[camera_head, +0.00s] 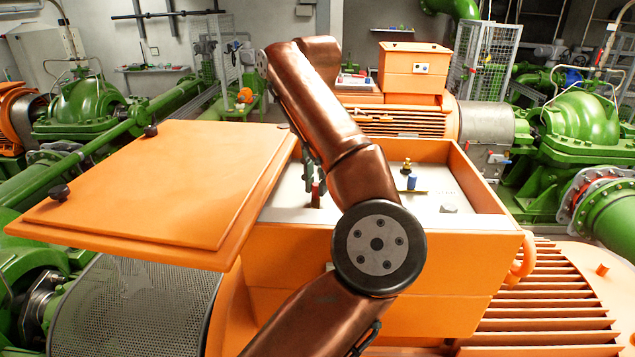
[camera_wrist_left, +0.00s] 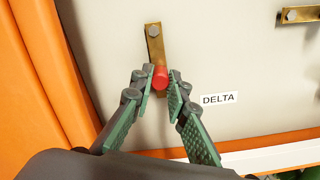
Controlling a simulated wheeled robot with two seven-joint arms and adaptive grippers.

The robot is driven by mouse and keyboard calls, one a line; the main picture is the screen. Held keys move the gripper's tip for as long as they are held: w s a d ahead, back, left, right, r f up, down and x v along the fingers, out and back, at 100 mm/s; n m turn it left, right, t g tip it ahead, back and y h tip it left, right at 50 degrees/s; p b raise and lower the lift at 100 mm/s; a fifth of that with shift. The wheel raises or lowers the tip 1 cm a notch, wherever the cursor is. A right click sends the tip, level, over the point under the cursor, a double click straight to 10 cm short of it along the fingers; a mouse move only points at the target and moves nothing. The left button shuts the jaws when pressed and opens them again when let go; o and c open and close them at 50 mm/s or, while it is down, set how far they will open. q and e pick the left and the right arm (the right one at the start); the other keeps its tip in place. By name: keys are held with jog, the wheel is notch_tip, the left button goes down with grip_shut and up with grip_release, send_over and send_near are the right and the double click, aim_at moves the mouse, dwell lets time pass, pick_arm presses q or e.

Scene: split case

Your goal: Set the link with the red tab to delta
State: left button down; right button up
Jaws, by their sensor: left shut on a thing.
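The brass link (camera_wrist_left: 154,43) lies on the pale panel in the left wrist view, bolted at its top end. Its red tab (camera_wrist_left: 161,77) is at the lower end. The DELTA label (camera_wrist_left: 219,98) is right of the tab and slightly lower. My left gripper (camera_wrist_left: 160,83) is shut on the red tab, one finger on each side. In the head view the red tab (camera_head: 316,194) shows beside my left gripper (camera_head: 310,178), inside the open orange case (camera_head: 450,250). My left arm hides part of the panel. My right gripper is not in view.
The case's open orange lid (camera_head: 165,185) extends to the left. A blue tab (camera_head: 411,183) and a brass post (camera_head: 406,166) stand farther right on the panel. Another brass link (camera_wrist_left: 303,14) shows at the wrist view's upper right. Orange case walls border the panel.

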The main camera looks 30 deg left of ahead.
aim_at(317, 184)
pick_arm(q)
jog(key=c, duration=1.9)
grip_release()
jog(key=shift+r, duration=3.8)
